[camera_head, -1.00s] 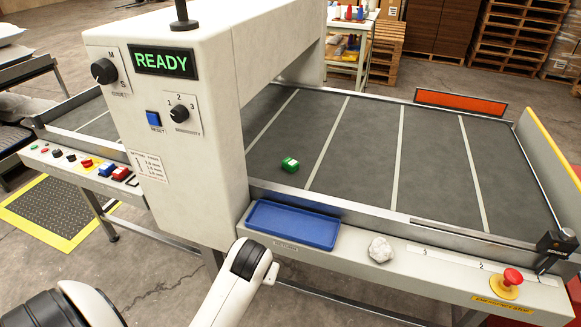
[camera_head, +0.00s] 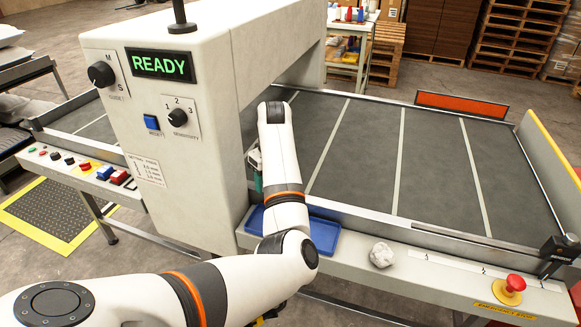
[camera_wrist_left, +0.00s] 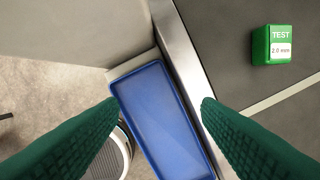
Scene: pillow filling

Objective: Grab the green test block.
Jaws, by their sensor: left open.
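The green test block (camera_wrist_left: 268,46) sits on the dark belt in the upper right of the left wrist view, its white label reading "TEST 2.0 mm". In the head view my left arm hides it. My left gripper (camera_wrist_left: 160,101) is open and empty, its green ridged fingers on either side of the blue tray in the wrist view. The block is to the right of both fingers, apart from them. In the head view the left gripper (camera_head: 257,178) is mostly hidden behind my arm, beside the white machine housing. My right gripper is not in view.
The blue tray (camera_head: 325,238) lies on the front ledge below my arm, and a crumpled pale lump (camera_head: 381,255) sits right of it. The white housing (camera_head: 190,190) stands close left of the gripper. A metal rail (camera_wrist_left: 180,60) edges the belt. The belt's right part (camera_head: 430,170) is clear.

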